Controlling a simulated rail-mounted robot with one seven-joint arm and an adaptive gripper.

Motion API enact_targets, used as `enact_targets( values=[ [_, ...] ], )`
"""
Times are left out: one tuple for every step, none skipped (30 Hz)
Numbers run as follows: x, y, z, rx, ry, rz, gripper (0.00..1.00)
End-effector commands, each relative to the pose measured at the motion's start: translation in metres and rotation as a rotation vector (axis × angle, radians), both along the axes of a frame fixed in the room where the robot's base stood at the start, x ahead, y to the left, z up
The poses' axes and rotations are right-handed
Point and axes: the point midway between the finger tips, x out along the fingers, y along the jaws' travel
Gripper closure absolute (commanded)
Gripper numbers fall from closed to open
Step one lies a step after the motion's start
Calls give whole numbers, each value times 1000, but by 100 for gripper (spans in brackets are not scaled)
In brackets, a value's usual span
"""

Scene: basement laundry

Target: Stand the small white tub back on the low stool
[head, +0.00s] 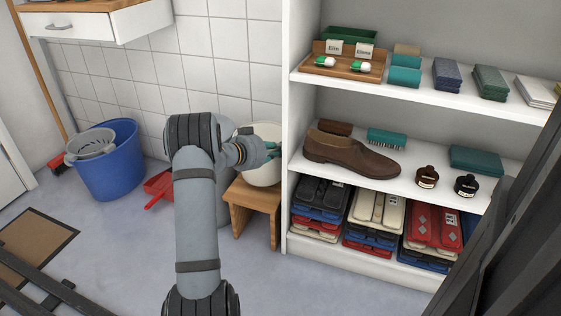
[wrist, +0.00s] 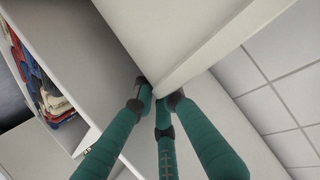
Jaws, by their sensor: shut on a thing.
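The small white tub (head: 262,176) is upright, or nearly so, over the low wooden stool (head: 239,196) in the head view, close to the white shelf unit's side. My gripper (head: 273,150) is at the tub's upper part and shut on it; its wrist hides part of the rim. The tub's base meets the stool top in the picture, but I cannot tell whether it rests there. In the wrist view, the teal fingers (wrist: 154,100) converge among pale surfaces, and I cannot clearly make out the tub there.
The white shelf unit (head: 288,215) stands immediately right of the stool, holding a brown shoe (head: 350,153), brushes and folded cloths. A blue bucket (head: 108,165) and a red dustpan (head: 158,187) are on the floor to the left. A tiled wall is behind.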

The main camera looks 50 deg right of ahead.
Motion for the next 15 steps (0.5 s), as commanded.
enact_targets(
  values=[
    [1, -1, -1, -2, -1, 1, 100],
    [1, -1, -4, -2, -1, 1, 100],
    [1, -1, -9, -1, 0, 1, 100],
    [1, -1, -13, -1, 0, 1, 100],
    [1, -1, -18, -1, 0, 1, 100],
    [0, -1, -24, -1, -1, 1, 100],
    [0, -1, -28, -1, -1, 1, 100],
    [0, -1, -32, -1, -1, 1, 100],
    [0, -1, -36, -2, -1, 0, 100],
    [0, -1, -37, -2, -1, 0, 100],
    [0, -1, -37, -2, -1, 0, 100],
    [1, -1, -36, -2, -1, 0, 100],
    [0, 0, -35, -2, -1, 0, 100],
    [0, 0, -34, -1, -1, 1, 100],
    [0, 0, -34, -1, -1, 1, 100]
  ],
)
